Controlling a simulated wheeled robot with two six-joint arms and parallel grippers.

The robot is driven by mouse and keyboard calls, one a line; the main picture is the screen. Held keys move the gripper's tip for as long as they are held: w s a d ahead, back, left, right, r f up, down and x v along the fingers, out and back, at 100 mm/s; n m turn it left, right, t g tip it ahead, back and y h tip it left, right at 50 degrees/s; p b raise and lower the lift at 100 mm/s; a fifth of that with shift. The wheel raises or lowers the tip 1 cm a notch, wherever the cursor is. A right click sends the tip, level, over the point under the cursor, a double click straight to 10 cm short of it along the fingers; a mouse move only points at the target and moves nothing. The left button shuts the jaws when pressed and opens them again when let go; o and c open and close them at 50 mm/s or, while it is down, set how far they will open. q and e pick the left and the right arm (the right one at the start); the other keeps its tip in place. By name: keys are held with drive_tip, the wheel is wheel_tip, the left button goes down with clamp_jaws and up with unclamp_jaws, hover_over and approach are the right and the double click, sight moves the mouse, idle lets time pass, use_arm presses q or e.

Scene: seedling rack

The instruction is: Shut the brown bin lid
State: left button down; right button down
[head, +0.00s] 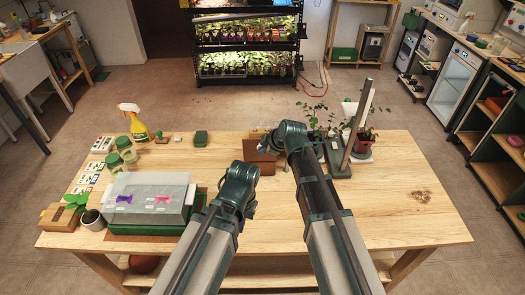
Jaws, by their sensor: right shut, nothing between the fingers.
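The brown bin (259,157) stands on the wooden table, a little right of the middle and beyond my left arm. Only part of it shows as a small brown block, and I cannot tell how far its lid is open. My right gripper (270,143) is at the bin's upper right side, shut and empty; I cannot tell whether it touches the bin. My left gripper (250,208) is in front of the bin, nearer to me and apart from it. Its fingers are mostly hidden by its own arm.
A clear-covered tray (147,198), jars (126,149) and a spray bottle (134,122) are at the left.

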drive_tip(key=w+f+g+b, duration=0.1)
drive_tip(key=w+f+g, duration=0.1)
drive_tip(key=w, duration=0.4)
drive_tip(key=w+f+g+b, duration=0.1)
drive_tip(key=w+f+g, duration=0.1)
drive_tip(key=w, duration=0.4)
drive_tip(key=w+f+m+g+b, duration=0.1)
drive_tip(key=w+f, duration=0.1)
drive_tip(key=w, duration=0.4)
drive_tip(key=shift+g, duration=0.4)
drive_tip(key=shift+f+b, duration=0.15)
drive_tip(key=shift+b, duration=0.25)
